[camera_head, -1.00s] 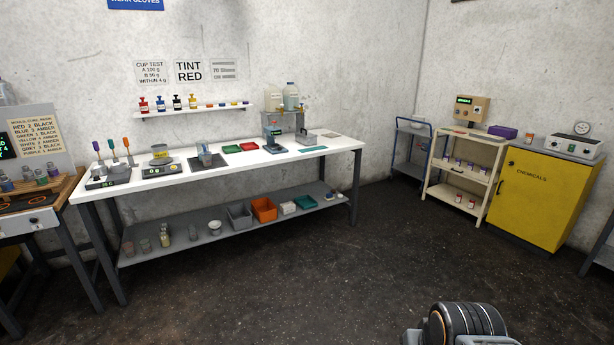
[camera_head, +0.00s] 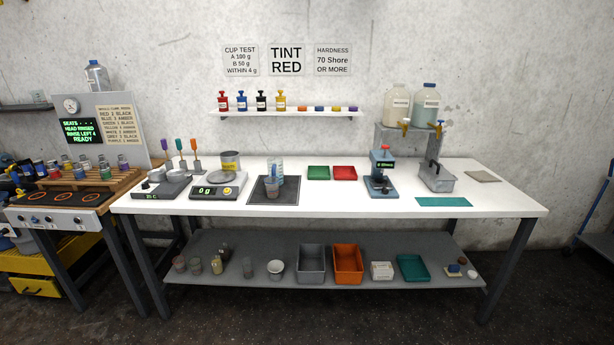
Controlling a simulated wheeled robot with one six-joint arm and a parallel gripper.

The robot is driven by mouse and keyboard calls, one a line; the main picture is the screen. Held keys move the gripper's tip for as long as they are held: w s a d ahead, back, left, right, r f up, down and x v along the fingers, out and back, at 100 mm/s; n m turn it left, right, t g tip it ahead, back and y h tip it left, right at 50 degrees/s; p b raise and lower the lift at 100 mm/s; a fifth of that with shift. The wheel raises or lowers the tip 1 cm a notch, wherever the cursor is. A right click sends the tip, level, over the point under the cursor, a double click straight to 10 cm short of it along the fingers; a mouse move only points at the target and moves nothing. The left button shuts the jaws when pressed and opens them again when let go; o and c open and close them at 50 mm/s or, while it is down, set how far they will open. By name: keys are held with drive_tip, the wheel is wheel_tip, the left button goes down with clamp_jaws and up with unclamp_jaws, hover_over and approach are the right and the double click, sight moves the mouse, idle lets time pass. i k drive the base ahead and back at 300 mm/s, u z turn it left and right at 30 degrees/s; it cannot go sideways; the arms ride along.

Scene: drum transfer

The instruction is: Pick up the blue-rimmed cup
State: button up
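I cannot make out a clearly blue rim on any cup at this size. On the white bench (camera_head: 340,200), a dark square tray (camera_head: 257,197) holds a small greyish cup (camera_head: 271,186) and, just behind it, a taller pale bluish clear vessel or stack (camera_head: 277,168). On the grey lower shelf (camera_head: 330,284) stand a white cup (camera_head: 275,270) and several small dull cups or jars (camera_head: 217,265) to its left. My gripper is not in view.
A scale (camera_head: 215,190) stands left of the dark tray. Green (camera_head: 318,173) and red (camera_head: 344,173) trays lie behind, and a press-like device (camera_head: 381,175) stands right. Grey (camera_head: 311,265) and orange (camera_head: 347,265) bins sit on the shelf. Dark floor in front is clear.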

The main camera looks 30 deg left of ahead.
sight(272, 188)
drive_tip(key=u, duration=0.55)
drive_tip(key=i, duration=1.7)
drive_tip(key=u, duration=2.1)
drive_tip(key=i, duration=1.3)
drive_tip(key=u, duration=0.65)
